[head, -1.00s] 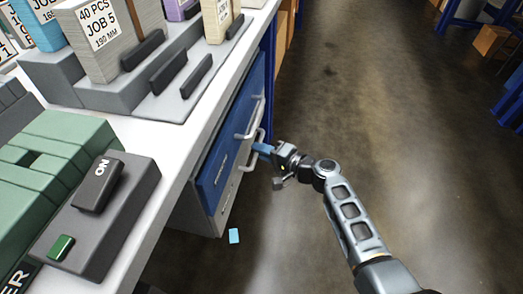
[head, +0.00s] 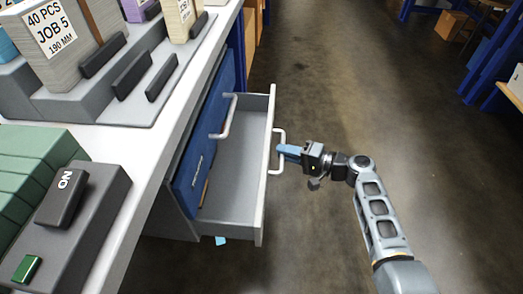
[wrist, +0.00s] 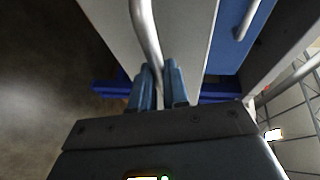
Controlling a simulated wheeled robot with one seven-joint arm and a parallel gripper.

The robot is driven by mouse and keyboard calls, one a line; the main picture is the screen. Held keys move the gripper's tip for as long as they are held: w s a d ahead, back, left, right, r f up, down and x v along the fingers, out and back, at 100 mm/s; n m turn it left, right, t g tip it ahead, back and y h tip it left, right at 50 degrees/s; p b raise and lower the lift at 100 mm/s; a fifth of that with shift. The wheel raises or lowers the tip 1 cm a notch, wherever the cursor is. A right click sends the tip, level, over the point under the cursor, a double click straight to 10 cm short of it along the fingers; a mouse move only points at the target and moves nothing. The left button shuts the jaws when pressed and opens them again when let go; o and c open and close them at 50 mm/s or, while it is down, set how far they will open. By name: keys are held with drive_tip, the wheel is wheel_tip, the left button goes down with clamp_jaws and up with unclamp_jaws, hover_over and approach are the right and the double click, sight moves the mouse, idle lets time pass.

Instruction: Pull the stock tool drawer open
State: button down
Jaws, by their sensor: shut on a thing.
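The grey drawer (head: 240,178) is pulled well out from under the bench, below a blue-fronted drawer (head: 203,140) that is shut. Its inside is visible and the part I can see is mostly empty, with something brown at the back left. My gripper (head: 282,150) is at the drawer's front, shut on the bar handle (head: 279,160). In the wrist view the blue fingers (wrist: 158,85) close around the metal handle (wrist: 143,25), in front of the light drawer front (wrist: 185,35).
The white bench top (head: 120,225) holds a grey control box (head: 75,225), green blocks (head: 30,165) and a grey rack (head: 120,100) with labelled stacks. A small blue piece (head: 220,241) lies on the floor below the drawer.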

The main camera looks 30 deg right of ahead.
drive_tip(key=s+d, duration=0.5)
drive_tip(key=d, duration=0.3)
drive_tip(key=shift+s+b, duration=0.3)
drive_tip(key=shift+s, duration=0.1)
drive_tip(key=c, duration=1.1)
unclamp_jaws()
drive_tip(key=p+v, duration=0.1)
drive_tip(key=v, duration=0.6)
drive_tip(key=shift+s+d, duration=0.15)
drive_tip(key=shift+s, duration=0.2)
